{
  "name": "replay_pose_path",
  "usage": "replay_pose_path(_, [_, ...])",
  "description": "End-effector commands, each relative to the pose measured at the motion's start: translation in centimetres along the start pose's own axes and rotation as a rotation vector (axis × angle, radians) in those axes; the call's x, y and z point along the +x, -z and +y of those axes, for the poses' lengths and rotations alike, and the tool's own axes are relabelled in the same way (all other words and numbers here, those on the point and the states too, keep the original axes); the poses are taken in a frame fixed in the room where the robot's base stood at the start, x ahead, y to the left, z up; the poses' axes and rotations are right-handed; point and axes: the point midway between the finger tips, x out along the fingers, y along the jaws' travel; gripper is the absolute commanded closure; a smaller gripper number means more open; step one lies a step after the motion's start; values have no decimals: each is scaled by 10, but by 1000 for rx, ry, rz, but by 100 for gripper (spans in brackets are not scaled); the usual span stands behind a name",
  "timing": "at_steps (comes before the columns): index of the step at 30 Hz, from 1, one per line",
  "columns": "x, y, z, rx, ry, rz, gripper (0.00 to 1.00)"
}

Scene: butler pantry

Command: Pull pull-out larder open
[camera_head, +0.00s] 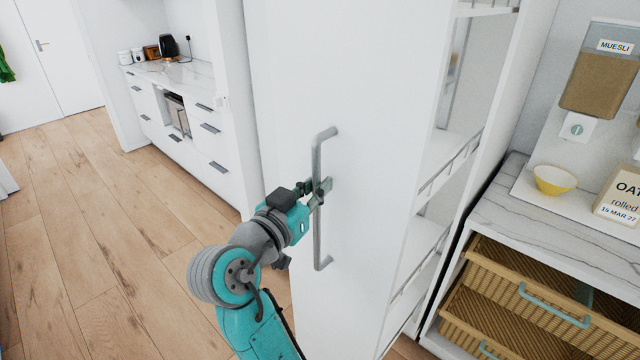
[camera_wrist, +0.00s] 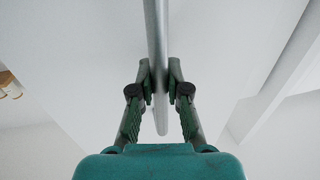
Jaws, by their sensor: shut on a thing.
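The pull-out larder has a tall white front (camera_head: 365,110) with a long vertical grey bar handle (camera_head: 317,235). The larder stands partly out, and its wire-railed shelves (camera_head: 450,165) show on the right side of the front. My gripper (camera_head: 322,188) is shut on the handle around its middle. In the wrist view the two fingers (camera_wrist: 160,82) lie on either side of the handle bar (camera_wrist: 156,30), with the white larder front (camera_wrist: 90,60) behind. The shelves that show look empty.
To the right, a marble-topped counter (camera_head: 495,205) with wicker drawers (camera_head: 520,310) stands close beside the larder. It bears a yellow bowl (camera_head: 554,181), a muesli dispenser (camera_head: 600,75) and an oats container (camera_head: 622,195). Wooden floor (camera_head: 90,260) is clear on the left, before a white drawer counter (camera_head: 180,110).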

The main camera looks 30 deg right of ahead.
Motion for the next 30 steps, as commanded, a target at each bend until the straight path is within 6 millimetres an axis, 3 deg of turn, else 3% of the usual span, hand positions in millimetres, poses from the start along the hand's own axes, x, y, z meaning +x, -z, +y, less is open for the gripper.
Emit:
replay_pose_path(4, [0, 0, 0, -1, 0, -1, 100])
replay_pose_path(5, [0, 0, 0, -1, 0, -1, 80])
replay_pose_path(7, [0, 0, 0, -1, 0, -1, 63])
replay_pose_path(8, [0, 0, 0, -1, 0, -1, 59])
replay_pose_path(20, [-6, 0, -1, 0, 2, 0, 59])
replay_pose_path(30, [-67, 0, -2, 0, 6, 0, 59])
